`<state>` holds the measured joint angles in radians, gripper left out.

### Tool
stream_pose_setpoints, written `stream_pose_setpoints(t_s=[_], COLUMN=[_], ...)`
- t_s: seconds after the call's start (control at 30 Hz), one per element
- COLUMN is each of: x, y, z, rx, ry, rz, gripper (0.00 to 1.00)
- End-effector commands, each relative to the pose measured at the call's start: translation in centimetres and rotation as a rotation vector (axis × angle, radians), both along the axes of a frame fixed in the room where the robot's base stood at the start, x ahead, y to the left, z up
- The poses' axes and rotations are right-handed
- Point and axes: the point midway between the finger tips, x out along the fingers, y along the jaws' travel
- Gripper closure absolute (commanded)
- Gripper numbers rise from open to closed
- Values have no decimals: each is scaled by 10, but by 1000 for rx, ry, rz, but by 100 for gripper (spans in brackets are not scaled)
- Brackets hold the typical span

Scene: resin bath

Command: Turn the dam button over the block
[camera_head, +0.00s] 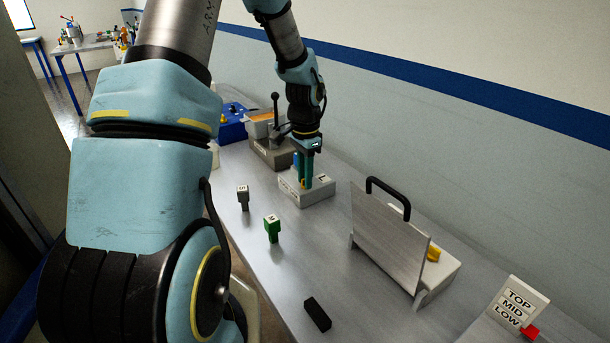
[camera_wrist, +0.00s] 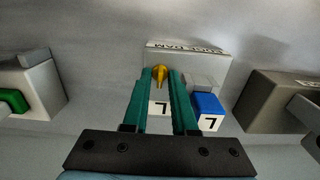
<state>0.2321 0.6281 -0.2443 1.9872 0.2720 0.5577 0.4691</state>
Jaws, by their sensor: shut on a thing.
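My gripper (camera_head: 306,170) points down over a white block (camera_head: 318,194) on the bench. In the wrist view its two teal fingers (camera_wrist: 160,78) are closed around a small yellow button (camera_wrist: 160,73) at the block. Dark lettering there appears to end in DAM, seen upside down. A pale face marked L shows between the fingers. A blue piece marked L (camera_wrist: 208,108) stands beside them on the right. The fingers hide much of the button, and I cannot tell how far it is turned.
A metal plate with a black handle (camera_head: 388,245) stands right of the block. A green M piece (camera_head: 272,231), a grey S piece (camera_head: 243,194) and a black bar (camera_head: 317,315) lie in front. A grey-brown lever base (camera_head: 272,155) is close behind on the left.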

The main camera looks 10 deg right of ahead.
Motion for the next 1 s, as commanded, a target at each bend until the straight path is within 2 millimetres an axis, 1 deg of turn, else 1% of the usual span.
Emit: stream_pose_setpoints(t_s=[0.47, 0.5, 0.57, 0.6, 0.87, 1.0], x=[1, 1, 1, 1, 1, 2], y=[-1, -1, -1, -1, 0, 0], z=[1, 1, 1, 1, 2, 15], rx=[-2, -2, -2, -2, -1, -2], ry=[-4, -4, -3, -3, -3, -5], rz=[-12, -12, -12, -12, -11, -9], gripper=[100, 70, 63, 62, 62, 62])
